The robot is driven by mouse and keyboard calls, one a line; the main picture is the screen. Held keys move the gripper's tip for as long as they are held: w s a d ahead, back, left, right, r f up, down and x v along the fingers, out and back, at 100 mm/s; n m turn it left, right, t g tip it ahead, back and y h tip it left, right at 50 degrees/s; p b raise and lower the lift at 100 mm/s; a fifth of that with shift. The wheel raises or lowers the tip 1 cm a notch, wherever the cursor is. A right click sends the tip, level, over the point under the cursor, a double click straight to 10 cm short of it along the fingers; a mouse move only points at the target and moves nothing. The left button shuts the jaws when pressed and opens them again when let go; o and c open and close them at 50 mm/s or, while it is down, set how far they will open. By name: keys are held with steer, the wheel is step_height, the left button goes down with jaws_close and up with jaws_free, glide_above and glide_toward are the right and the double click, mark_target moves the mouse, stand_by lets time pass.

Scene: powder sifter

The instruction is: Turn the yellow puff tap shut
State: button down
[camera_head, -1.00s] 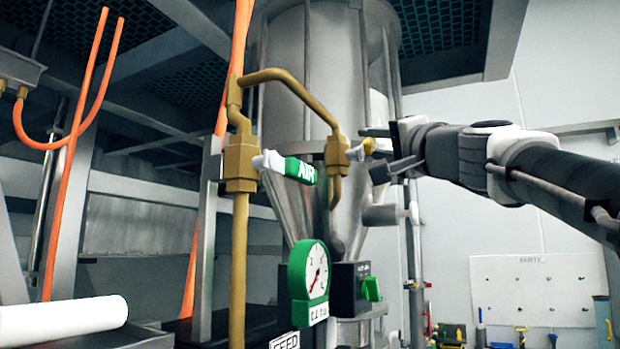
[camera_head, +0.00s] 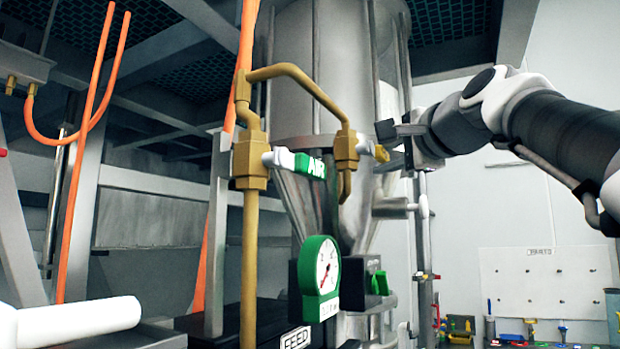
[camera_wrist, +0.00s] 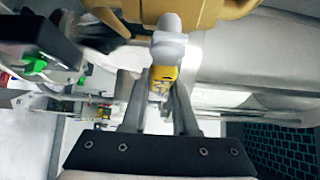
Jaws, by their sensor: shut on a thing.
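The yellow puff tap (camera_head: 382,154) sits on the brass fitting (camera_head: 346,150) at the lower end of the bent brass pipe, its short handle pointing right towards my gripper. In the wrist view the yellow tap handle (camera_wrist: 163,84) with dark lettering lies between my two fingers, below its white hub (camera_wrist: 168,46). My gripper (camera_wrist: 160,98) is shut on this handle. In the head view my gripper (camera_head: 392,148) reaches the tap from the right, and its fingers partly hide the handle's end.
The white-and-green AIR tap (camera_head: 310,165) is close to the left. A green-rimmed gauge (camera_head: 321,265) and a dark box with a green knob (camera_head: 379,282) are below. The grey metal hopper (camera_head: 320,80) stands behind. Free room lies to the right.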

steer(key=shift+f, duration=0.15)
stand_by(0.3)
steer(key=c, duration=0.7)
jaws_free()
steer(key=b+v, duration=0.3)
steer(key=v, duration=1.4)
steer(key=shift+s+d, duration=0.1)
steer(key=shift+s, duration=0.1)
